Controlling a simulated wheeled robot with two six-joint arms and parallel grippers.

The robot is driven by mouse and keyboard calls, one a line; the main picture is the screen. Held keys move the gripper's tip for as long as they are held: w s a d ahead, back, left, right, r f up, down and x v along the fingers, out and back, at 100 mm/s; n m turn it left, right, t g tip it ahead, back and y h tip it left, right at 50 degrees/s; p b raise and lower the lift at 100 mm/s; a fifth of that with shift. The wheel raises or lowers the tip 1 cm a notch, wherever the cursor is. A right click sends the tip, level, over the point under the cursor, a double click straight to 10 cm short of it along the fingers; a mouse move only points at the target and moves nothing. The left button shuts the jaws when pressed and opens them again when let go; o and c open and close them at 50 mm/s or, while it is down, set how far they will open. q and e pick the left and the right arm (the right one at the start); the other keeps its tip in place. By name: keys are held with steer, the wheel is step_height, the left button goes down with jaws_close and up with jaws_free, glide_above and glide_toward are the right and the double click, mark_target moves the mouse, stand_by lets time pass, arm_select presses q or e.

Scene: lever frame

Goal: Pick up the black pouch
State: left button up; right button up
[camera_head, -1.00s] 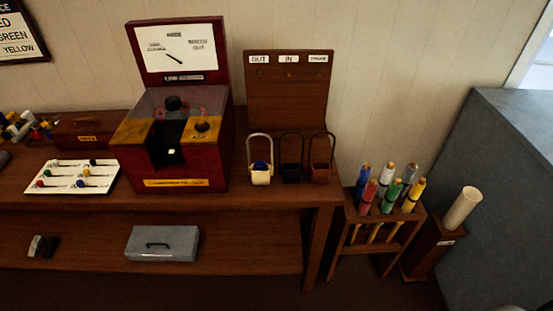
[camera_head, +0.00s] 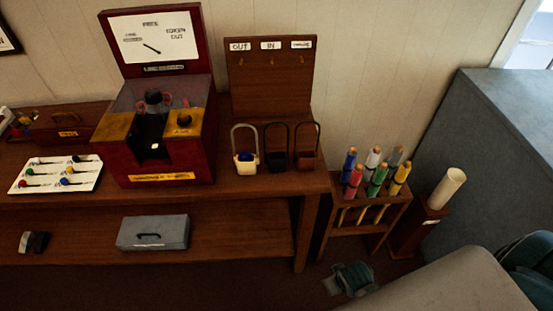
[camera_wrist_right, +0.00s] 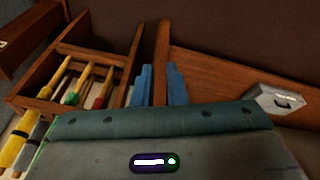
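The black pouch (camera_head: 277,160) stands upright on the brown table, its tall loop handle up. It is the middle of three, between a cream pouch (camera_head: 246,164) with something blue in it and a brown pouch (camera_head: 306,160). My right gripper (camera_wrist_right: 160,72) shows two blue fingers with a narrow gap and nothing between them in the wrist view. In the head view its teal end is low at the bottom right, well below and right of the pouch. The pouch is not seen in the wrist view. My left gripper is not in view.
The red cabinet (camera_head: 180,160) stands left of the pouches, and a brown board (camera_head: 268,85) with hooks rises behind them. A rack of coloured rolls (camera_head: 375,205) stands right of the table. A grey box (camera_head: 153,232) is on the lower shelf. Space in front of the pouches is clear.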

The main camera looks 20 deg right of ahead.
steer(key=w+a+r+t+p, duration=0.1)
steer(key=w+r+t, duration=0.4)
steer(key=r, duration=1)
steer(key=m+t, duration=0.1)
steer(key=t, duration=0.9)
glide_toward(265, 148)
steer(key=w, duration=0.3)
steer(key=shift+w+d+f+b, duration=0.2)
steer(key=shift+w+d+b, duration=0.05)
steer(key=shift+d+b, duration=0.05)
steer(key=shift+w+r, duration=0.1)
steer(key=shift+w, duration=2.65)
steer(key=shift+s+r, duration=0.1)
steer(key=shift+c, duration=0.2)
